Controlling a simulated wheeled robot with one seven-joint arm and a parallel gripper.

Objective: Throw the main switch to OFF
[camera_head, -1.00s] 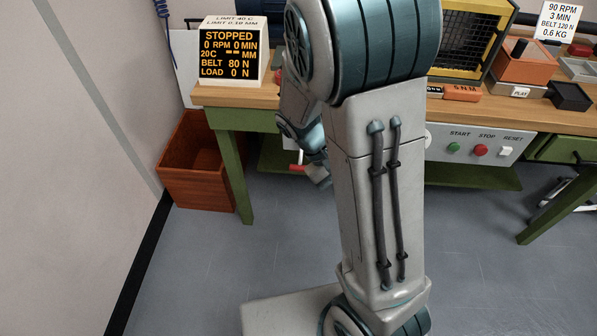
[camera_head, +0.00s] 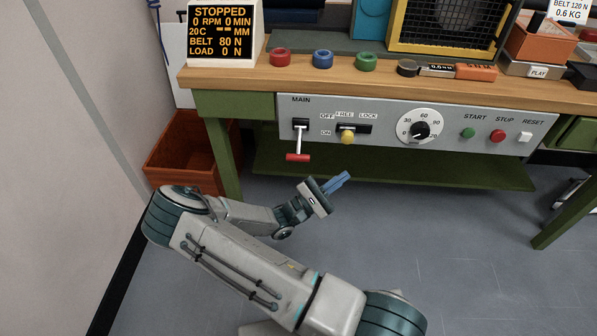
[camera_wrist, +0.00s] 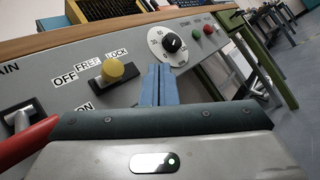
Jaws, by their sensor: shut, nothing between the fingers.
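The main switch (camera_head: 298,156) is a lever with a red grip on the grey control panel (camera_head: 370,112), under the label MAIN. Its lever hangs down at the ON side, with OFF marked above. In the wrist view its red grip (camera_wrist: 24,142) shows at the left edge, close beside my gripper's body. My gripper (camera_head: 340,182) is shut and empty, its blue fingers to the right of and below the red grip in the head view. In the wrist view the fingers (camera_wrist: 158,85) point toward the panel, between the yellow knob and the dial.
A yellow FREE/LOCK knob (camera_head: 347,137), a dial (camera_head: 420,129) and START (camera_head: 468,133), STOP (camera_head: 498,136) and RESET (camera_head: 526,137) buttons are right of the switch. An orange bin (camera_head: 185,150) stands left.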

